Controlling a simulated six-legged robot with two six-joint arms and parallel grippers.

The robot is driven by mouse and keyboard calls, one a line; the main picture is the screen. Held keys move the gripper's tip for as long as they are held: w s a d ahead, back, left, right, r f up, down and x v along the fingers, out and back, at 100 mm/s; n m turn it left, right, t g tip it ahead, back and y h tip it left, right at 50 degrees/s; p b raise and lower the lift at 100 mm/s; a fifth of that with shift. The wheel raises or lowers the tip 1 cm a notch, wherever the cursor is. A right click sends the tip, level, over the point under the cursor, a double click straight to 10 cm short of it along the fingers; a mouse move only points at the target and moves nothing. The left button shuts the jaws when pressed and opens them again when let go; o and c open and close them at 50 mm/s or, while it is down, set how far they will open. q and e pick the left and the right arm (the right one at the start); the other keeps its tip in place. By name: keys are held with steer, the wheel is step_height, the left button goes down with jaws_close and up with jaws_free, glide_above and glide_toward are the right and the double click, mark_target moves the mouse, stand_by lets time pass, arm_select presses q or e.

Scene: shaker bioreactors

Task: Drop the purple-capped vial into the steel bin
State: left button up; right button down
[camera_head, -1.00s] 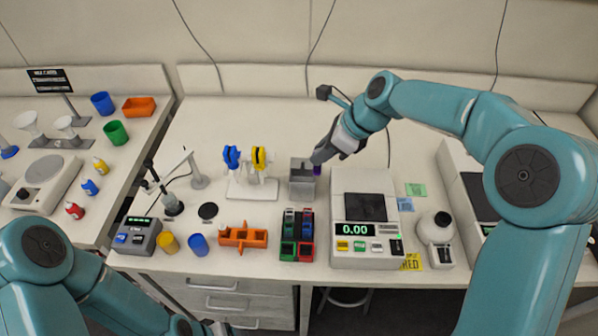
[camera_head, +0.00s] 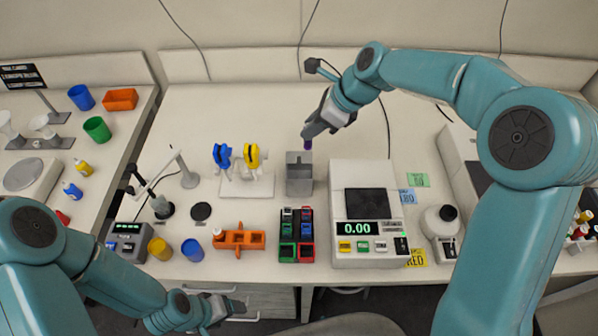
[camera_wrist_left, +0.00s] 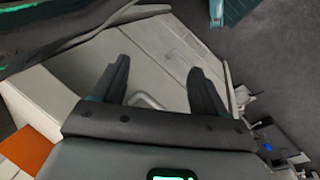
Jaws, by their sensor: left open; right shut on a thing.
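The steel bin (camera_head: 299,182) is a small open-topped grey box on the bench, left of the balance. My right gripper (camera_head: 308,138) is shut on the purple-capped vial, just above and behind the bin's top edge in the head view. My left gripper (camera_head: 232,308) is low at the front of the bench by the drawers. In the left wrist view its two dark fingers (camera_wrist_left: 157,88) are apart with nothing between them.
A balance (camera_head: 364,235) reading 0.00 stands right of the bin. A white stand (camera_head: 247,187) with blue and yellow pipette-like tools is on its left. A red-and-green rack (camera_head: 297,252) and an orange holder (camera_head: 239,240) are in front. The bench behind the bin is clear.

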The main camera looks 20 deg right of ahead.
mark_target(311, 142)
steer(key=f+b, duration=0.2)
steer(key=f, duration=0.1)
steer(key=f+b, duration=0.1)
steer(key=shift+s+a+f, duration=0.25)
steer(key=shift+f, duration=0.1)
steer(key=shift+d+f+b, duration=0.15)
steer(key=shift+f+b, duration=0.05)
steer(key=shift+b, duration=0.15)
steer(key=shift+w+f, duration=0.1)
steer(key=shift+w, duration=0.05)
steer(key=shift+w+a, duration=0.1)
steer(key=shift+a, duration=0.1)
steer(key=c, duration=0.9)
jaws_free()
steer(key=shift+s+d, duration=0.1)
steer(key=shift+s, duration=0.1)
steer(key=shift+w, duration=0.2)
steer(key=b+v, duration=0.1)
steer(key=v, duration=1.5)
steer(key=shift+s+r, duration=0.1)
steer(key=shift+r, duration=0.1)
